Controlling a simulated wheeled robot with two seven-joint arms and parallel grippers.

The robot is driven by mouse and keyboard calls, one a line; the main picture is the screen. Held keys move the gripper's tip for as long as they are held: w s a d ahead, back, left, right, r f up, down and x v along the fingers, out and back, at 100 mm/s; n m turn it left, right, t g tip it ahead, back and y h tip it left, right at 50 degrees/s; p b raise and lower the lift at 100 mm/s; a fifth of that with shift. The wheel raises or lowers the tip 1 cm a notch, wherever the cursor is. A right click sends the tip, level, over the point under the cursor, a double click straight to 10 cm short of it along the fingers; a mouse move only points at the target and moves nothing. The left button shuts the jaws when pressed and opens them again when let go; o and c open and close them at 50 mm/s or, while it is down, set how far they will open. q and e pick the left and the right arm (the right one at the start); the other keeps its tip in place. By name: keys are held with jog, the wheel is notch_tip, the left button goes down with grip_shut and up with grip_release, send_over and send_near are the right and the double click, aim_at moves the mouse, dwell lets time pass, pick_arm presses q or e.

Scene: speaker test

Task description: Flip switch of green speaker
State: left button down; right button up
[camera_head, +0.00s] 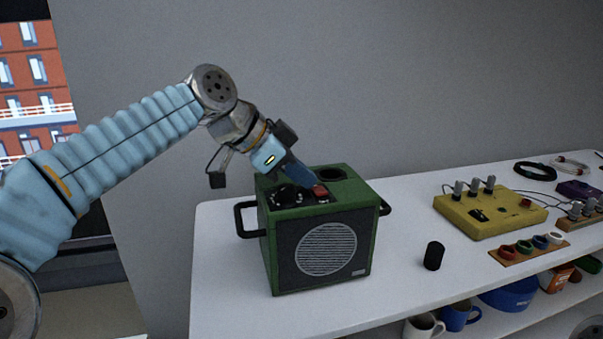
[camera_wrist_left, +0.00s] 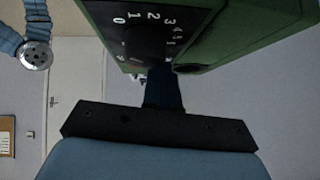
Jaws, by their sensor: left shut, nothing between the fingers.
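The green speaker (camera_head: 320,247) stands on the white table with its round grille facing front and a black handle on each side. Its top has a black knob (camera_head: 286,196), a red switch (camera_head: 320,191) and a round dark recess. My left gripper (camera_head: 308,188) is shut and empty, pointing down at the top beside the red switch; I cannot tell if it touches. In the left wrist view the shut fingers (camera_wrist_left: 164,92) reach up to the speaker (camera_wrist_left: 225,30), near a numbered dial. The switch is not clear there. My right gripper is not in view.
A small black cylinder (camera_head: 434,256) stands right of the speaker. Farther right are a yellow box (camera_head: 487,214) with knobs, a wooden strip (camera_head: 530,250) with coloured rings, and coiled cables. Mugs (camera_head: 424,327) and a blue bowl (camera_head: 508,295) are on the shelf below.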

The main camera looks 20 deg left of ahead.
pick_arm(q)
jog(key=shift+s+d, duration=0.45)
jog(key=shift+s, duration=0.05)
jog(key=shift+a+r, duration=0.1)
jog(key=shift+r, duration=0.1)
jog(key=p+v, duration=0.1)
jog(key=v, duration=1.2)
jog(key=shift+r, duration=0.25)
jog(key=shift+s+a, duration=0.15)
